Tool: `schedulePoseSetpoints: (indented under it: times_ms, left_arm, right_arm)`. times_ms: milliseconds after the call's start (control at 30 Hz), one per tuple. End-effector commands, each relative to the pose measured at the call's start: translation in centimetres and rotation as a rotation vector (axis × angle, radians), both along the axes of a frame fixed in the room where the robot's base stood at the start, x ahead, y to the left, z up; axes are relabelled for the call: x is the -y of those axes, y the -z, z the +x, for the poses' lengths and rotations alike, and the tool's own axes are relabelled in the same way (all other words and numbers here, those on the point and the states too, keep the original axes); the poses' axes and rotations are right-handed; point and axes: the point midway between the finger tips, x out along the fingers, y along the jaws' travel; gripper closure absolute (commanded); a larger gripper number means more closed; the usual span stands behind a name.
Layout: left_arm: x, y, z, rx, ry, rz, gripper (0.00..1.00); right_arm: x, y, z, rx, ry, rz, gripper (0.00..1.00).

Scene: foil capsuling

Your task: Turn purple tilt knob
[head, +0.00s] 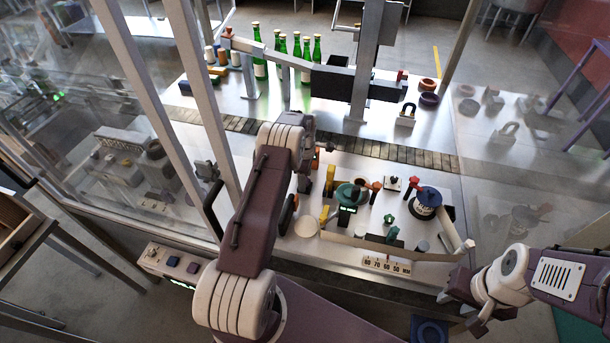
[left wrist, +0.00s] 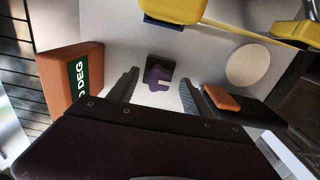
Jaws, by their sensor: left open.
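The purple tilt knob (left wrist: 158,76) is a small lobed knob with a pale mark, on a dark square base on a light panel in the left wrist view. My left gripper (left wrist: 159,90) is open, with its two dark fingers apart and the knob between and beyond the fingertips. I cannot tell whether either finger touches it. An orange box with a green "DEG" display (left wrist: 82,88) stands left of the knob. In the head view my left arm hides the knob. My right gripper (head: 461,311) is empty, its fingers apart, at the bench's front right.
Green bottles (head: 283,58) stand behind a slatted conveyor (head: 383,152). A yellow part (left wrist: 177,10) and a white disc (left wrist: 248,65) lie near my left gripper.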

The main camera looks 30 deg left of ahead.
Motion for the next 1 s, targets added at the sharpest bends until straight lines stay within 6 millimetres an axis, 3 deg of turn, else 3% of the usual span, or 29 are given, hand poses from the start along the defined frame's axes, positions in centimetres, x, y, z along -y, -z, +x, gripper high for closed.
schedulePoseSetpoints:
  times_ms: [167,400,767,1000]
  left_arm:
    - [0.0,0.1,0.0,0.001,0.0,0.0,0.42]
    - [0.0,0.0,0.0,0.001,0.0,0.0,1.0]
    - [0.0,0.2,0.1,0.003,0.064,0.001,1.0]
    - [0.0,0.3,0.2,0.004,0.237,0.003,1.0]
  right_arm:
    - [0.0,0.1,0.0,0.0,0.0,0.0,0.62]
    - [0.0,0.1,0.0,0.0,0.0,0.0,0.62]
    - [0.0,0.9,0.0,0.0,0.0,0.0,0.62]
    - [0.0,2.6,0.0,0.0,0.0,0.0,0.62]
